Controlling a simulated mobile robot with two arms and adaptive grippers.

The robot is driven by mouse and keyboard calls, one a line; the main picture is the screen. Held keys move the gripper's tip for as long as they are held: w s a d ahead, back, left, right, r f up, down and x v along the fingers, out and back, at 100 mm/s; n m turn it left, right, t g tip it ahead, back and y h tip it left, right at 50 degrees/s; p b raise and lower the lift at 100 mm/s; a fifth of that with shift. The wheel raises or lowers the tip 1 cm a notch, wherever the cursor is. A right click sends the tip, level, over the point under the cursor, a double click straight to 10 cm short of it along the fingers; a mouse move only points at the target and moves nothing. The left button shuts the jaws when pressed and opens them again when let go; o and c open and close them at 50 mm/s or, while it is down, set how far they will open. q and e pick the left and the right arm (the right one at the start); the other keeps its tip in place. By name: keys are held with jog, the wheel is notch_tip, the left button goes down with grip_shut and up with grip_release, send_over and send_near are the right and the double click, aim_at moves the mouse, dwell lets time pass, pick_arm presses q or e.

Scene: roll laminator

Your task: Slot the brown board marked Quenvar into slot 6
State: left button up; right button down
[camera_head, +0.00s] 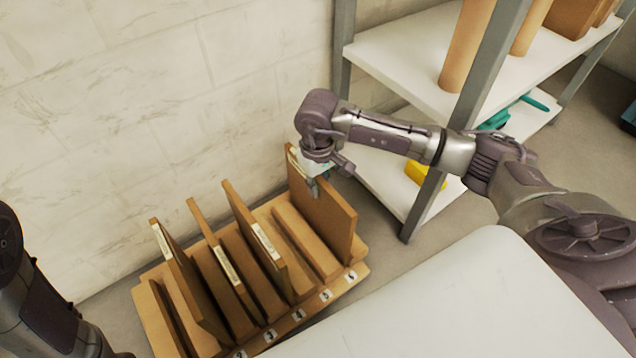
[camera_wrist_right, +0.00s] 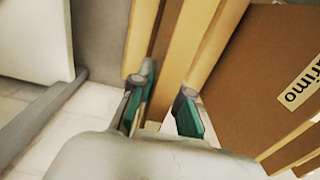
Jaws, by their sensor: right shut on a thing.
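A brown board (camera_head: 328,222) stands upright at the right end of the wooden slotted rack (camera_head: 140,295). My right gripper (camera_head: 314,186) is shut on this board's upper edge. In the right wrist view my two fingers (camera_wrist_right: 162,108) straddle a thin board edge (camera_wrist_right: 167,55). The held board's lower edge is at the rack by the rightmost visible number label (camera_head: 350,276). I cannot tell whether it rests on the slot bottom, and its name is not readable.
Several other brown boards with pale labels, such as this one (camera_head: 258,245), stand in the rack to the left. A board ending "rimo" (camera_wrist_right: 255,85) shows in the wrist view. A metal shelf unit (camera_head: 409,220) stands right of the rack, and a wall is behind it.

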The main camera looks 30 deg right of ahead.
jog(key=c, duration=1.1)
grip_release()
jog(key=shift+o, duration=0.2)
notch_tip(320, 180, up, 12)
jog(key=shift+r, duration=0.1)
